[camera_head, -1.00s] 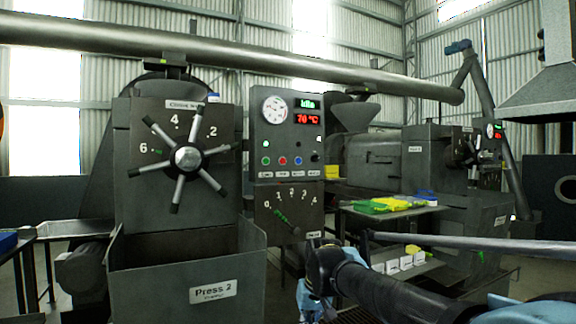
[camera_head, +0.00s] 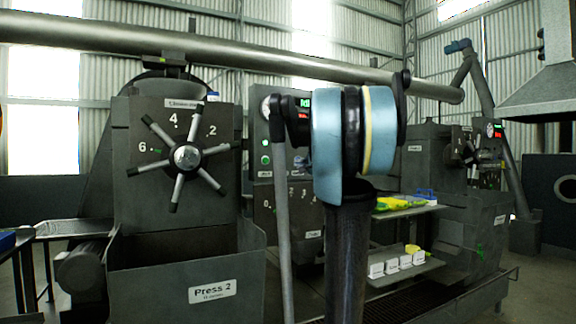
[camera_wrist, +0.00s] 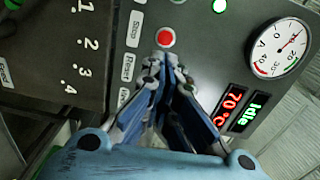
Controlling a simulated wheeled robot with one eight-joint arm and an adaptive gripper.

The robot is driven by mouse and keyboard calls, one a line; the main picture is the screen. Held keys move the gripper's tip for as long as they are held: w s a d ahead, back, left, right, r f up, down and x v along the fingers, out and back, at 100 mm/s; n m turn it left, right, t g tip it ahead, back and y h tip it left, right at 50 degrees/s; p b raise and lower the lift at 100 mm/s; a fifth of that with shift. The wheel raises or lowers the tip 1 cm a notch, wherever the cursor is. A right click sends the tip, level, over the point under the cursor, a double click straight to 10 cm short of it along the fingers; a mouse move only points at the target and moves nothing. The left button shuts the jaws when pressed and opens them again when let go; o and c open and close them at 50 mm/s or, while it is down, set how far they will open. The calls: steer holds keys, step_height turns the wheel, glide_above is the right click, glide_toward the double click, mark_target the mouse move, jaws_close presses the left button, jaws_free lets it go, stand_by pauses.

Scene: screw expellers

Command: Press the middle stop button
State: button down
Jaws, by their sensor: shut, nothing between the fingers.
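In the wrist view, turned sideways, the red stop button (camera_wrist: 166,37) sits in a pale ring beside its "Stop" label (camera_wrist: 136,28). My gripper (camera_wrist: 165,62) is shut and empty. Its fingertips appear just short of the button on the "Reset" label (camera_wrist: 127,68) side; I cannot tell if they touch the panel. The blue button is hidden behind the fingers. In the head view, my arm hides most of the control panel (camera_head: 258,125), including the stop button, and most of the gripper.
The panel carries a round gauge (camera_wrist: 277,47) and a display (camera_wrist: 240,105) reading "Idle" and 70 °C. A spoked handwheel (camera_head: 188,157) stands left of the panel on the Press 2 machine. A side table (camera_head: 425,208) with green and yellow things stands to the right.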

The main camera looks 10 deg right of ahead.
mark_target(285, 159)
steer(key=shift+w+d+r, duration=0.3)
steer(key=shift+d, duration=0.1)
steer(key=x, duration=1.4)
steer(key=shift+d+r, duration=0.1)
steer(key=shift+r, duration=0.05)
steer(key=shift+w, duration=0.15)
steer(key=shift+w+a+r, duration=0.15)
steer(key=shift+w+a, duration=0.05)
steer(key=shift+w, duration=0.4)
steer(key=shift+r, duration=0.1)
steer(key=shift+a, duration=0.1)
